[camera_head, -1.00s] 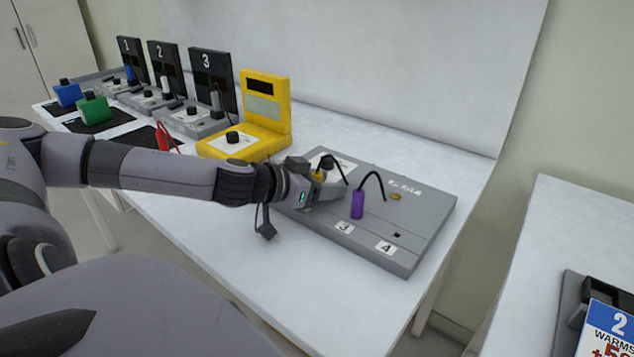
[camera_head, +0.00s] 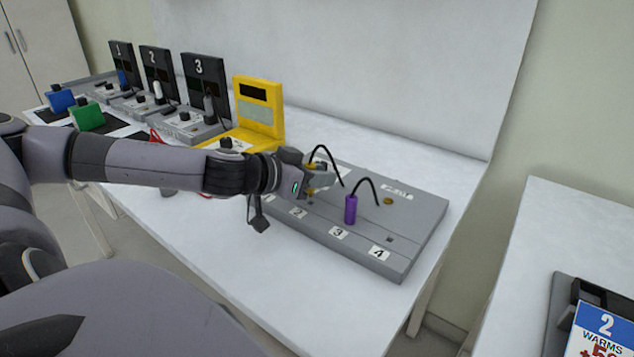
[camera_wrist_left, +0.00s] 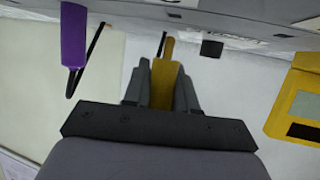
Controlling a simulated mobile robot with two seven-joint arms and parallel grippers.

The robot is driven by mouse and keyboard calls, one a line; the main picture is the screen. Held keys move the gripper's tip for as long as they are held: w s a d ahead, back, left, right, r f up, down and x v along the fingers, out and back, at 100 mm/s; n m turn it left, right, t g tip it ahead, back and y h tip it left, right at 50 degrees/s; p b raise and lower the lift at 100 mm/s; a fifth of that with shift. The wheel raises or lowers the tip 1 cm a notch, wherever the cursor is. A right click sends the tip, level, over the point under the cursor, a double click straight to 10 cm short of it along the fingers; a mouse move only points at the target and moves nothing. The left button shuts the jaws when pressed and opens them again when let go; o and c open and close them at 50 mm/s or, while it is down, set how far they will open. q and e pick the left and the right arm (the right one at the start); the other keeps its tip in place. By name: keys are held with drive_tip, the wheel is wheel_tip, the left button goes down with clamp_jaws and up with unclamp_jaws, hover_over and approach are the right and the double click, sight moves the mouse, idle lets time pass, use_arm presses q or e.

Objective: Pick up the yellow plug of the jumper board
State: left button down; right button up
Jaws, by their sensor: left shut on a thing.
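The yellow plug (camera_wrist_left: 166,82) is between the fingers of my left gripper (camera_wrist_left: 162,88) in the left wrist view. In the head view my left gripper (camera_head: 322,178) is shut on it above the grey jumper board (camera_head: 418,222), and its fingers hide most of the plug. A black wire arches from the plug to the board. A purple plug (camera_head: 351,209) stands upright in the board near label 3, with its own black wire; it also shows in the left wrist view (camera_wrist_left: 74,36). My right gripper is not in view.
A yellow meter (camera_head: 259,110) stands just behind my left forearm. Numbered black panels with grey bases, and blue (camera_head: 60,100) and green (camera_head: 88,116) blocks, are farther left. The white table (camera_head: 270,285) is clear in front of the board.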

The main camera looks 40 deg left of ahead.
use_arm(q)
wheel_tip(320, 180, up, 17)
drive_tip(key=p, duration=0.6)
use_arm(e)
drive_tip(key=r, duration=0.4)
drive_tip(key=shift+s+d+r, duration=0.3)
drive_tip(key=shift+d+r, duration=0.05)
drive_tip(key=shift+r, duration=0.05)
use_arm(q)
drive_tip(key=shift+f, duration=0.15)
